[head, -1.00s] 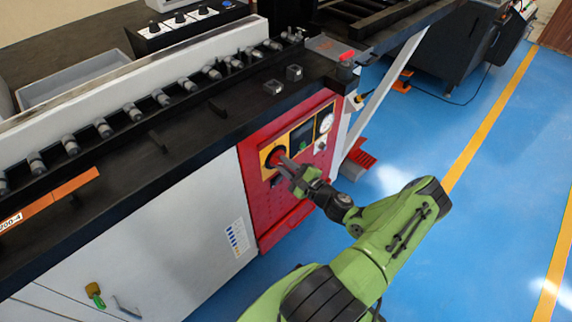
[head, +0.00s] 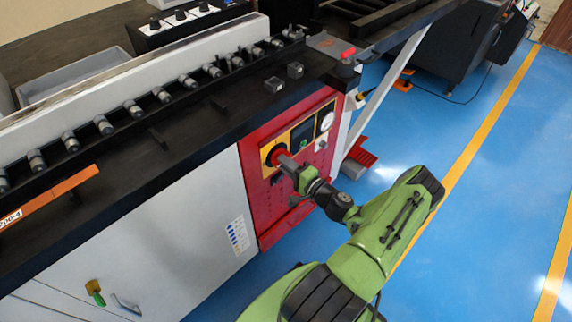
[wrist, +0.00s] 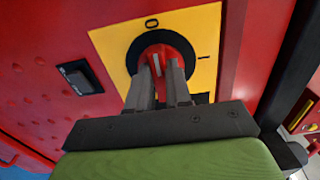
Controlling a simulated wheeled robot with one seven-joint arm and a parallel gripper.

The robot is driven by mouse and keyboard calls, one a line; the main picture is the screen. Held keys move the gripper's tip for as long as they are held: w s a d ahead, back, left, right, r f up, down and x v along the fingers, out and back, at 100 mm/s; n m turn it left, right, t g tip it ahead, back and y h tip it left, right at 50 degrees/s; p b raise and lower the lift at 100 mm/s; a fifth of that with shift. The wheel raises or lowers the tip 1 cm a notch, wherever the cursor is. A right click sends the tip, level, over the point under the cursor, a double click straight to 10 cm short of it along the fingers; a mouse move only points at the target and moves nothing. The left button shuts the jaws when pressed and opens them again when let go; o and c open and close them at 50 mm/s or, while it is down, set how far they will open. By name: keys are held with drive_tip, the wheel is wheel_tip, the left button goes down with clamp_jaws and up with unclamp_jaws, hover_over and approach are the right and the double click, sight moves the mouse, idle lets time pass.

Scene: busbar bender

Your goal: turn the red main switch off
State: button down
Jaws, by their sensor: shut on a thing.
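The red main switch (wrist: 175,52) is a round red knob in a black ring on a yellow plate (wrist: 112,42). In the wrist view a 0 mark is above the knob and an I mark to its right. My gripper (wrist: 160,72) is shut on the knob, one finger on each side. The fingers hide the knob's lower part. In the head view the switch (head: 274,157) is at the left of the red panel, with my gripper (head: 283,160) reaching it from the lower right. A pale mark shows on the knob between the fingertips.
The red panel (head: 253,187) also carries a dark display (head: 302,135) and a round gauge (head: 327,121) right of the switch. In the wrist view a black rocker-like part (wrist: 80,75) is left of the plate.

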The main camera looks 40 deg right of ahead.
idle(0.5)
drive_tip(key=c, duration=1)
unclamp_jaws()
drive_tip(key=shift+c, duration=0.2)
drive_tip(key=s+p, duration=0.2)
drive_tip(key=s, duration=1.3)
drive_tip(key=shift+s+d, duration=0.2)
drive_tip(key=shift+s, duration=0.2)
